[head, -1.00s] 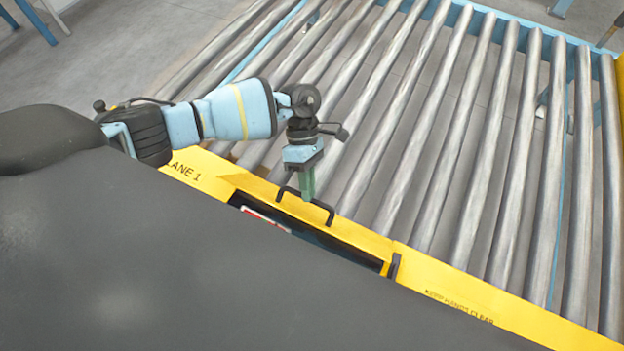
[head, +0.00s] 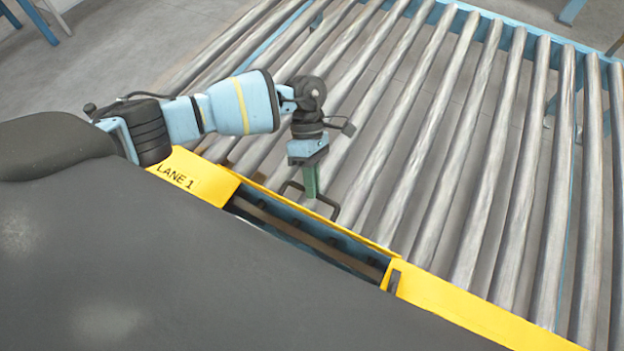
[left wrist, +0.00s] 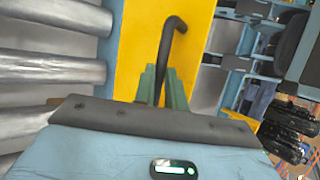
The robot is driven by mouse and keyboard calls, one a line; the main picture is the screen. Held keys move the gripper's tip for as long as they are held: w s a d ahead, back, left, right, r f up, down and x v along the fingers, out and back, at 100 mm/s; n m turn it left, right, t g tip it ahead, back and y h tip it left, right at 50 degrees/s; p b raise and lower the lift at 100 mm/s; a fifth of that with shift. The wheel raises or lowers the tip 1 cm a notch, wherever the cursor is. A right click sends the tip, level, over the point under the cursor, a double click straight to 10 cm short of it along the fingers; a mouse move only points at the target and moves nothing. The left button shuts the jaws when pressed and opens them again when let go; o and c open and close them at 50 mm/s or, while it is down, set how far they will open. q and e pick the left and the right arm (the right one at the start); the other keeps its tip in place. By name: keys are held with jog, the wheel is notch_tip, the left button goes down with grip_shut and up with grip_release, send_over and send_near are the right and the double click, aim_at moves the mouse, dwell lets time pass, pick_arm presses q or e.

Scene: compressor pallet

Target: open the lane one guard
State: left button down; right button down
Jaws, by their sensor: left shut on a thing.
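The lane one guard (head: 330,231) is a yellow panel in the yellow side rail marked LANE 1. In the head view it shows as a thin yellow edge, tipped toward the rollers, with an open slot beside it. Its dark bar handle (head: 325,200) stands on the roller side. My left gripper (head: 311,192) is shut on this handle with its green fingers. In the left wrist view the dark handle (left wrist: 172,32) runs between the green fingers (left wrist: 161,85), in front of the yellow panel (left wrist: 135,45). My right gripper is not in view.
A roller conveyor (head: 440,130) fills the area beyond the guard. The yellow rail (head: 470,310) carries on to the lower right. A dark slot (head: 310,239) with a pale strip inside lies open in the rail. Grey floor (head: 130,45) shows at the upper left.

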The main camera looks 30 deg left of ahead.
pick_arm(q)
jog(key=c, duration=1.8)
grip_release()
jog(key=shift+s+a+f, duration=0.1)
jog(key=shift+s+f, duration=0.1)
jog(key=shift+f, duration=0.35)
jog(key=shift+c, duration=0.2)
jog(key=o, duration=0.4)
jog(key=shift+w, duration=0.2)
jog(key=shift+r, duration=0.2)
jog(key=shift+b+v, duration=0.5)
jog(key=shift+v, duration=3.4)
